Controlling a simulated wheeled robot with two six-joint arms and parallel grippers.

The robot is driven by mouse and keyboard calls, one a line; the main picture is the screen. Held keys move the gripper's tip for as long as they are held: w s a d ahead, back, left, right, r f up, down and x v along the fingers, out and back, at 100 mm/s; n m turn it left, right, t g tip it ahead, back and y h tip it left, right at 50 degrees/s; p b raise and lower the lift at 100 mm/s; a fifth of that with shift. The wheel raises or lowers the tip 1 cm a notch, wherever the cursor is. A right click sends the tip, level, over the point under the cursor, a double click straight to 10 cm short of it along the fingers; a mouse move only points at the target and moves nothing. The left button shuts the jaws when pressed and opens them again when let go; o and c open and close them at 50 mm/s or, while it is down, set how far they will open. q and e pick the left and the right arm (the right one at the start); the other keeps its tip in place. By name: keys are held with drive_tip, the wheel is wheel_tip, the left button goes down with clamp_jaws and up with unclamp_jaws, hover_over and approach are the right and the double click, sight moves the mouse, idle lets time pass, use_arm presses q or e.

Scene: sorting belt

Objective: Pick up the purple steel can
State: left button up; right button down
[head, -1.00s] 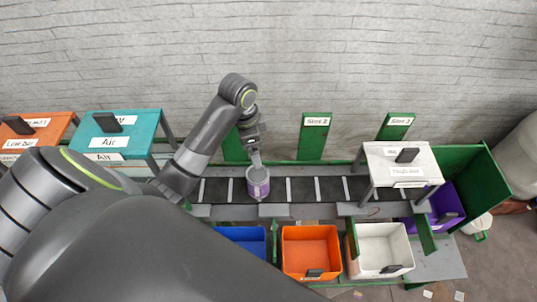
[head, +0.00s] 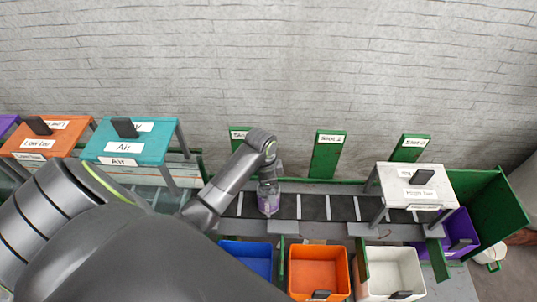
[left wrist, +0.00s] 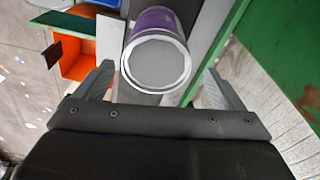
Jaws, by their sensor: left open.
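The purple steel can (head: 268,204) stands upright on the dark belt. In the left wrist view the can (left wrist: 157,60) shows its pale round end with a bright rim and part of its purple side. My left gripper (head: 268,184) is over the can in the head view, and its arm hides part of the can's top. In the left wrist view the left gripper (left wrist: 157,76) is open, with one finger on each side of the can and gaps between. It does not hold the can. My right gripper is not in view.
The belt (head: 313,208) has pale cross stripes. Blue (head: 250,262), orange (head: 318,270) and white (head: 392,272) bins stand along its near side. A white stand (head: 405,182) spans its right end. Green signs (head: 328,155) rise behind. A teal stand (head: 125,135) is at left.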

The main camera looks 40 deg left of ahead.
use_arm(q)
drive_tip(key=f, duration=0.1)
drive_tip(key=f+p, duration=0.1)
drive_tip(key=f, duration=0.1)
drive_tip(key=shift+s+f, duration=0.15)
drive_tip(key=shift+s, duration=0.15)
drive_tip(key=shift+w+d+f, duration=0.1)
drive_tip(key=shift+f, duration=0.8)
drive_tip(key=shift+c, duration=0.4)
drive_tip(key=c, duration=1)
